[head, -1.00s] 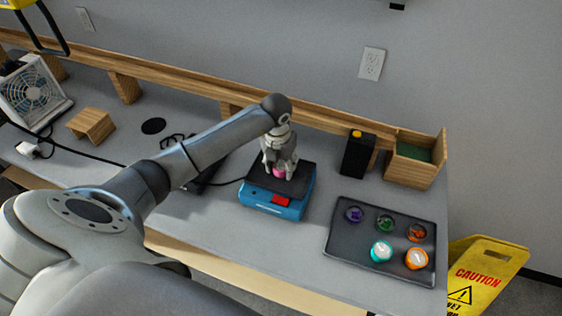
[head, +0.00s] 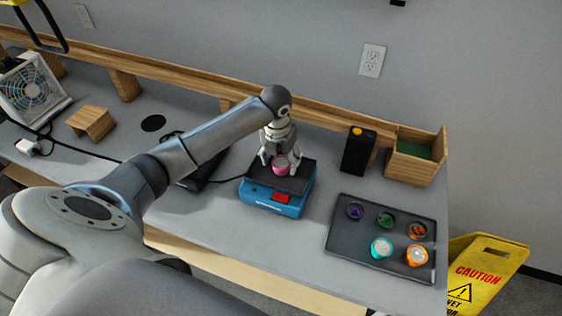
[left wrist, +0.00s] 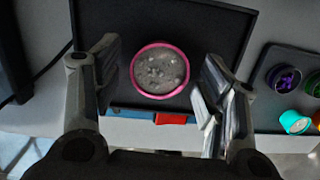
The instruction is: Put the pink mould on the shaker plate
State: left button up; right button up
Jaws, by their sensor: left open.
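The pink mould (head: 281,166) is a small round cup with a pink rim and grey speckled filling. It sits upright on the black top of the blue shaker plate (head: 301,184). In the left wrist view the mould (left wrist: 160,70) lies on the dark plate (left wrist: 215,22), inside its edges. My left gripper (head: 280,160) is directly above the mould, fingers pointing down. In the left wrist view the left gripper (left wrist: 160,100) is open, with a finger on either side of the mould and gaps between. My right gripper is not in view.
A dark tray (head: 343,238) with several coloured cups lies to the right of the shaker. Behind it stand a black box with a yellow top (head: 357,152) and a wooden box (head: 412,167). Bare grey table lies in front of the shaker.

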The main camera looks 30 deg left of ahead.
aim_at(279, 166)
pick_arm(q)
notch_tip(279, 166, up, 11)
jog(key=s+b, duration=0.1)
jog(key=shift+s+f+b, duration=0.15)
jog(key=shift+s+b, duration=0.05)
jog(key=shift+b, duration=0.2)
jog(key=shift+d, duration=0.1)
